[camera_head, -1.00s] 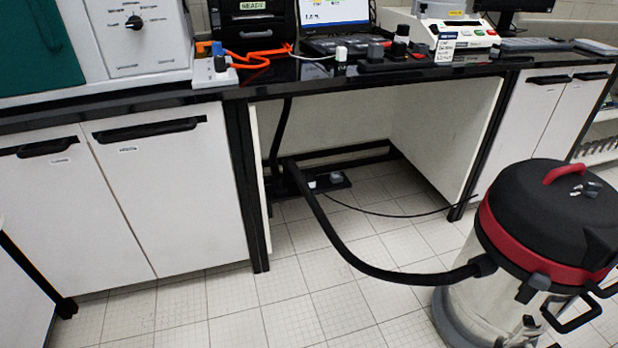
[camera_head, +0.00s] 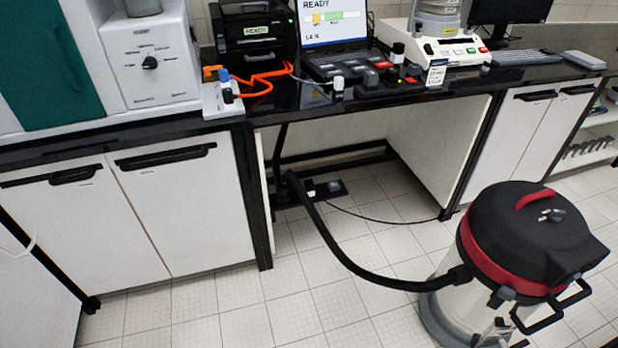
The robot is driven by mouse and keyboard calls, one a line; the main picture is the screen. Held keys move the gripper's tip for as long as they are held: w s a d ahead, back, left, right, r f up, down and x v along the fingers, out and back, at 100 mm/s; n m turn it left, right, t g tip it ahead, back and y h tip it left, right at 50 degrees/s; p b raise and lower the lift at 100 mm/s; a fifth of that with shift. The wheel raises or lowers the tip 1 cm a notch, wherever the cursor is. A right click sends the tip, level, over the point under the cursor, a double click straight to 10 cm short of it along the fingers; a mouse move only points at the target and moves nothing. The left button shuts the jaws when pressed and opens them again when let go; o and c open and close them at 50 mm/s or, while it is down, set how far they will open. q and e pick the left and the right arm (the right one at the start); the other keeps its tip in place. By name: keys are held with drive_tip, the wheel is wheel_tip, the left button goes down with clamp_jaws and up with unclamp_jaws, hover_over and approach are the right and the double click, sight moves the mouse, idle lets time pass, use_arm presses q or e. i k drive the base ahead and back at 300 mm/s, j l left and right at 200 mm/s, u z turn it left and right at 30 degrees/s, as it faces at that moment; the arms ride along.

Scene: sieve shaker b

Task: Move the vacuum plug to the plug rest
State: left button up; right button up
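A dark power strip (camera_head: 290,200) lies on the floor under the bench, with a small white piece (camera_head: 311,194) and a small grey plug-like piece (camera_head: 335,186) on it. I cannot tell for sure which is the vacuum plug. A thin black cable (camera_head: 380,217) runs from near the strip to the right along the floor. The vacuum (camera_head: 515,250), with a black lid and red band, stands at the right. Its thick black hose (camera_head: 345,262) reaches under the bench. I cannot pick out the plug rest for certain. Neither of my grippers is in view.
The black bench top (camera_head: 290,97) carries a white block with plugs and an orange cable (camera_head: 265,84), a laptop (camera_head: 337,35) and instruments. White cabinets (camera_head: 185,210) flank the open knee space. Tiled floor (camera_head: 215,305) in front is clear left of the vacuum.

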sight(308, 183)
drive_tip(key=i+l, duration=0.25)
drive_tip(key=i, duration=0.25)
drive_tip(key=i+l, duration=0.3)
drive_tip(key=i, duration=0.2)
drive_tip(key=i+l, duration=0.25)
drive_tip(key=i, duration=0.25)
